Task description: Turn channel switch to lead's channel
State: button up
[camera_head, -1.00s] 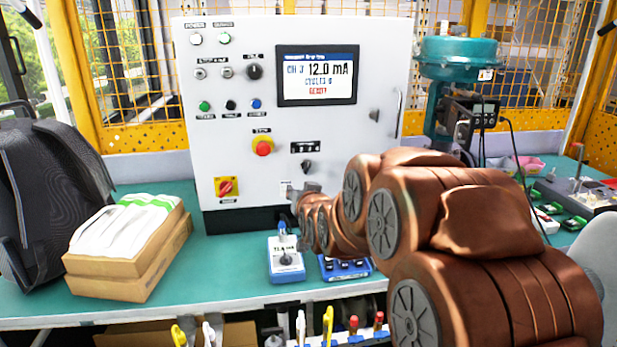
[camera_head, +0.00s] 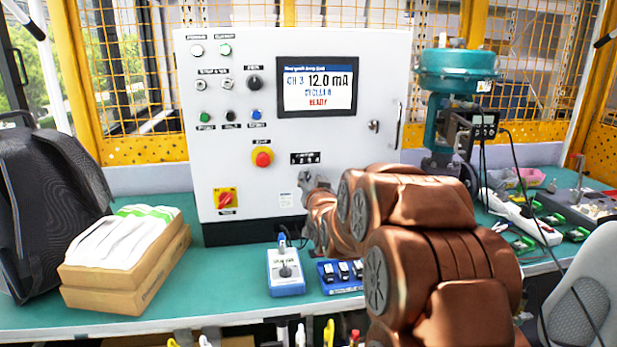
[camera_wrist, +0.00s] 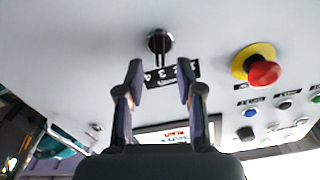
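The channel switch, a dark round knob (camera_wrist: 159,42), is on the white cabinet front (camera_head: 215,120). Its numbered label (camera_wrist: 172,74) shows upside down in the wrist view; the label (camera_head: 305,158) also shows in the head view. My gripper (camera_wrist: 160,82) is open, its fingertips apart on either side of the label and pointing at the knob, with nothing between them. In the head view my gripper (camera_head: 312,181) is right at the panel below the label and hides the knob. The cabinet screen (camera_head: 318,87) reads CH 3, 12.0 mA, READY. The lead's channel cannot be made out.
A red emergency stop (camera_head: 262,158) sits left of the switch, a red rotary switch (camera_head: 226,200) lower left. A blue-white box (camera_head: 286,275) and a blue block (camera_head: 342,277) stand on the bench below. A teal valve actuator (camera_head: 457,72) stands right.

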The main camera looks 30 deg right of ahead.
aim_at(308, 176)
jog(key=shift+x, duration=1.55)
jog(key=shift+c, duration=0.4)
grip_shut()
